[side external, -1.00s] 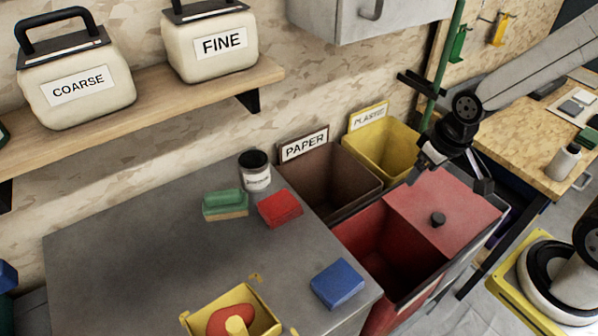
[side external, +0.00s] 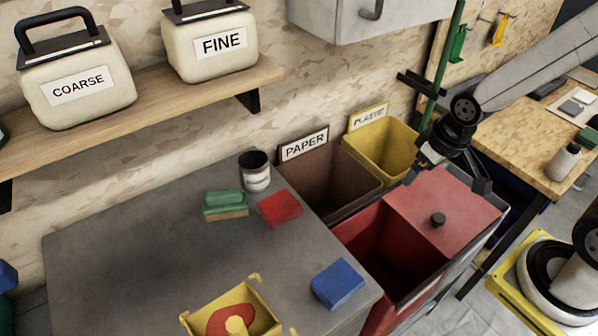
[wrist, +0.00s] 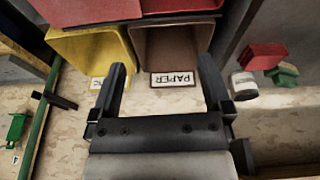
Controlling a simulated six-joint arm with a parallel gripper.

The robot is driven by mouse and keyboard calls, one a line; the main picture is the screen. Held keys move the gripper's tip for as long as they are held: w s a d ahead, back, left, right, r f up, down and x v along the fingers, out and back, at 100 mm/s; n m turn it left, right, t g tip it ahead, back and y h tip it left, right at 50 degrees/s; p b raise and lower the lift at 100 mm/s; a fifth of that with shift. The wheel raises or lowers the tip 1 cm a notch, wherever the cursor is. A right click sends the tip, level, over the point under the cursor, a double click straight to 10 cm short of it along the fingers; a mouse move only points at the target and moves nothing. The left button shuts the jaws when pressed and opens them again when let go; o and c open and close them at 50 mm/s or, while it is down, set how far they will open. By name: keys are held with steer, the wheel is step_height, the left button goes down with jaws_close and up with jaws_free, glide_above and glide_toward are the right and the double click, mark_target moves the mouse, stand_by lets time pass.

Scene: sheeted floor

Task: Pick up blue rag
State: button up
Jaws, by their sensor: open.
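The blue rag (side external: 337,284) is a folded block near the right front edge of the grey bench top (side external: 130,260) in the side view. It does not show in the wrist view. My gripper (side external: 452,172) is open and empty, above the bins at the right, well up and to the right of the rag. In the wrist view its two fingers (wrist: 162,66) stand apart, with the PAPER sign and brown bin beyond them.
A red block (side external: 279,208), green brush (side external: 225,204), small can (side external: 254,172) and yellow tray (side external: 262,302) are on the bench. Brown (side external: 358,203), yellow (side external: 412,150) and red (side external: 365,238) bins stand beside it. The red bin's lid has a black knob (side external: 438,219).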

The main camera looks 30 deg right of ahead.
steer(key=w+f+n+t, duration=0.2)
steer(key=w+f+n, duration=0.2)
steer(key=w+n, duration=0.1)
steer(key=n+g+y, duration=0.5)
steer(key=n+y, duration=0.8)
glide_toward(352, 270)
steer(key=a+f, duration=0.1)
steer(key=w+a+f, duration=0.1)
steer(key=a, duration=0.1)
steer(key=shift+w+a+f, duration=0.1)
steer(key=shift+a+f, duration=0.15)
steer(key=shift+f, duration=0.15)
steer(key=shift+s+a+r+g+y, duration=0.1)
steer(key=shift+s+a+g+y, duration=0.05)
steer(key=shift+s+g+y, duration=0.3)
steer(key=shift+x, duration=1.3)
steer(key=shift+a, duration=0.1)
steer(key=shift+x, duration=2.5)
steer(key=shift+w, duration=0.1)
